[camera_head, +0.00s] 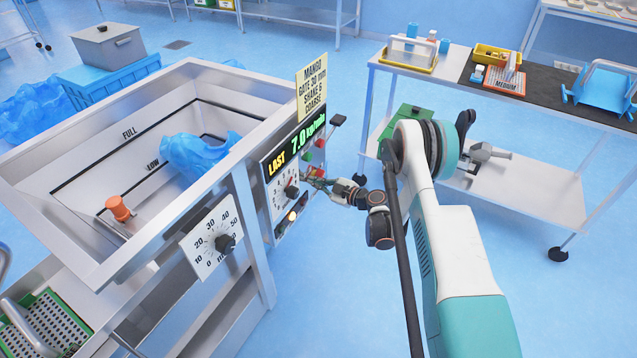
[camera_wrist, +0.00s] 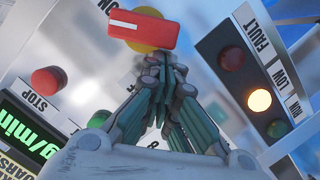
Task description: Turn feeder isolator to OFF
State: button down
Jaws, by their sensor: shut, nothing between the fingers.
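The feeder isolator shows in the wrist view as a red handle (camera_wrist: 155,35) with a white stripe, over a yellow round plate. An ON mark, partly cut off, is beyond the handle's left end, and the handle's white stripe lies toward that side. My gripper (camera_wrist: 163,62) is shut and empty, its fingertips just below the handle; whether they touch it I cannot tell. In the head view my gripper (camera_head: 316,182) is at the feeder's control panel, where it partly hides the isolator.
The panel has a red STOP button (camera_wrist: 47,80), a green button (camera_wrist: 96,118) and a lamp strip (camera_wrist: 259,100) with the amber lamp lit. The steel hopper (camera_head: 75,255) stands left.

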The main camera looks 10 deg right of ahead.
jog(key=shift+f, duration=0.25)
dwell(0.3)
